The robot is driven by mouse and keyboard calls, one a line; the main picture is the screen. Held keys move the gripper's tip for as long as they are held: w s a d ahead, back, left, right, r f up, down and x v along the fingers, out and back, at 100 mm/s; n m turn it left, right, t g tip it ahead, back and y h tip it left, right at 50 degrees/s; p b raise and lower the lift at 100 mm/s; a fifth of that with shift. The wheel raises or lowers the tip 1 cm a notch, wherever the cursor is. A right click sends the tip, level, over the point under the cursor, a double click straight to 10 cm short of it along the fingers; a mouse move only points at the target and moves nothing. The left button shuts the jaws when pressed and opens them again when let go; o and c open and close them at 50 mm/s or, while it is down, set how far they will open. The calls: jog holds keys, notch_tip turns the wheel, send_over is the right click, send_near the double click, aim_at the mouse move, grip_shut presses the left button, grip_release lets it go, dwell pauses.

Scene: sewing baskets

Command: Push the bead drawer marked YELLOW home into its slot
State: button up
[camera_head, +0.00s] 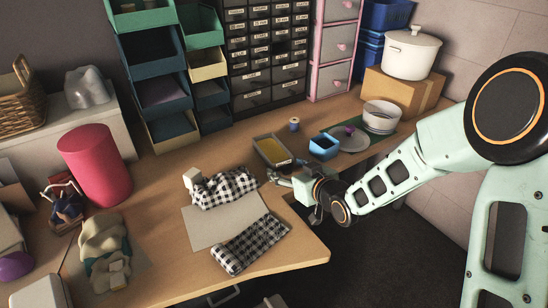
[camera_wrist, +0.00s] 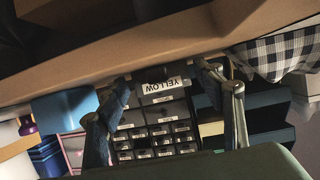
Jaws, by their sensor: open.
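The bead drawer marked YELLOW (camera_head: 262,141) is a small open grey tray with yellow contents. It lies on the wooden table, apart from its cabinet. Its label YELLOW (camera_wrist: 162,86) shows upside down in the wrist view, between my fingers. My gripper (camera_head: 279,176) is open at the drawer's near, labelled end; I cannot tell if it touches. In the wrist view my gripper (camera_wrist: 165,75) has one finger on each side of the label. The dark drawer cabinet (camera_head: 228,78) stands at the back of the table. A darker gap (camera_head: 279,47) among its drawers looks like an empty slot.
A blue bin (camera_head: 324,146) stands close right of the drawer, with a thread spool (camera_head: 294,124) behind. Checked cloth (camera_head: 224,187) lies to the left. Stacked bins (camera_head: 165,88) and a pink drawer unit (camera_head: 335,50) flank the cabinet. Table before the cabinet is mostly clear.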

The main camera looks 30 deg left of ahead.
jog(key=shift+c, duration=0.7)
jog(key=c, duration=1.1)
jog(key=shift+r, duration=0.15)
jog(key=shift+r+p, duration=0.5)
jog(key=shift+r, duration=0.9)
jog(key=shift+s+d+r+p, duration=0.6)
jog(key=shift+s+r, duration=1.05)
jog(key=shift+s, duration=0.6)
jog(key=shift+s+d+r+p, duration=0.6)
jog(key=shift+s+r, duration=1.05)
jog(key=shift+s, duration=0.55)
jog(key=shift+s+d+r+p, duration=0.6)
jog(key=shift+s+r, duration=1.05)
jog(key=shift+s, duration=0.6)
jog(key=shift+d, duration=0.1)
